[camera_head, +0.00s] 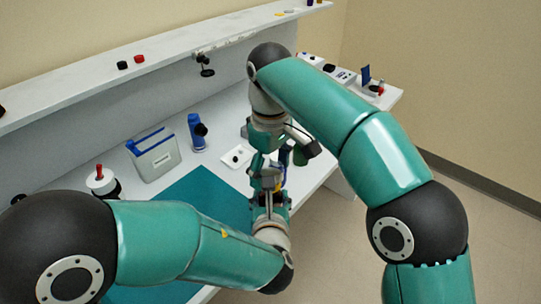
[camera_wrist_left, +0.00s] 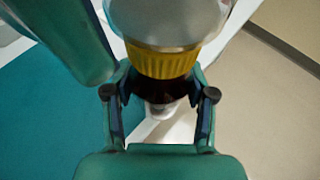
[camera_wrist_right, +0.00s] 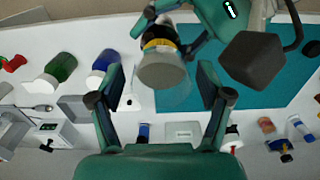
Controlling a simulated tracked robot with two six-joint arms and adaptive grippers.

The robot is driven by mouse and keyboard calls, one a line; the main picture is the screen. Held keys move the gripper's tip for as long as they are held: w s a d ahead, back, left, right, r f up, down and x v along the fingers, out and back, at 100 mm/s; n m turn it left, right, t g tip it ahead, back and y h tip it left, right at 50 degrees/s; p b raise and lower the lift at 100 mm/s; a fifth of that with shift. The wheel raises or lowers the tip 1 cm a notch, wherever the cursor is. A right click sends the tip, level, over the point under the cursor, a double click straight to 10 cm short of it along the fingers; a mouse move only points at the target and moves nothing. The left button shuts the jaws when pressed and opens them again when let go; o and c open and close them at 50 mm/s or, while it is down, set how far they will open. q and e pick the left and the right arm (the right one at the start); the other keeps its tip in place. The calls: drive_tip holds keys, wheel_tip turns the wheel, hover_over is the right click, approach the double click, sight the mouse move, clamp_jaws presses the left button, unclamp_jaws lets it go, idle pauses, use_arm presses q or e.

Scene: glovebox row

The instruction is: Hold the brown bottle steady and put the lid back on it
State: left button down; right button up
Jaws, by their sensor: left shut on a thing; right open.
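The brown bottle (camera_wrist_left: 158,92) stands between the fingers of my left gripper (camera_wrist_left: 160,80), which is shut on it. Above its dark body are a yellow ring (camera_wrist_left: 160,62) and a pale grey, lid-like part (camera_wrist_left: 165,22). The right wrist view also shows this grey part (camera_wrist_right: 162,72) and the yellow ring (camera_wrist_right: 158,43). I cannot tell whether the grey part is fully seated. My right gripper (camera_wrist_right: 162,66) is open, its fingers on either side of the grey part and apparently not touching it. In the head view the arms mostly hide the bottle.
A teal mat (camera_head: 200,195) lies on the white bench. Floor lies beyond the bench edge.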

drive_tip(key=shift+r, duration=2.55)
